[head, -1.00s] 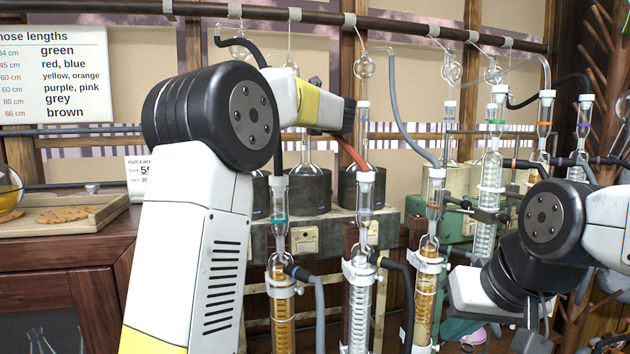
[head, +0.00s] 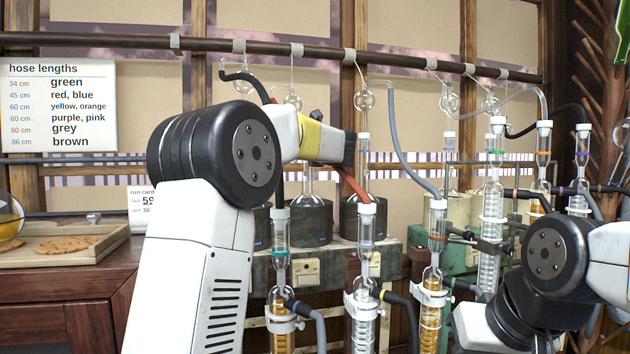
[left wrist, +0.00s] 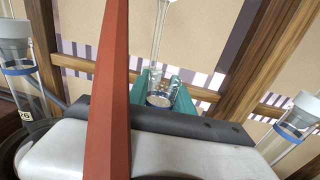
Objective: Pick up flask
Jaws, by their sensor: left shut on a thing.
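My left arm reaches in from the left in the head view. Its gripper faces away toward the flasks, and its fingers are hidden there behind the dark hand. In the left wrist view the teal fingers (left wrist: 160,100) are shut on clear glass (left wrist: 162,82), apparently a flask neck with a narrow tube above it. Two flasks with tall necks, a left one (head: 308,182) and a right one (head: 365,180), stand in dark round heaters. I cannot tell which one is held. My right arm is at the lower right, with no fingertips visible.
A red hose (left wrist: 108,90) crosses close before the left wrist camera. Several glass condensers (head: 363,300) with hoses stand in front of the flasks. A rail (head: 300,46) with hanging glass bulbs runs above.

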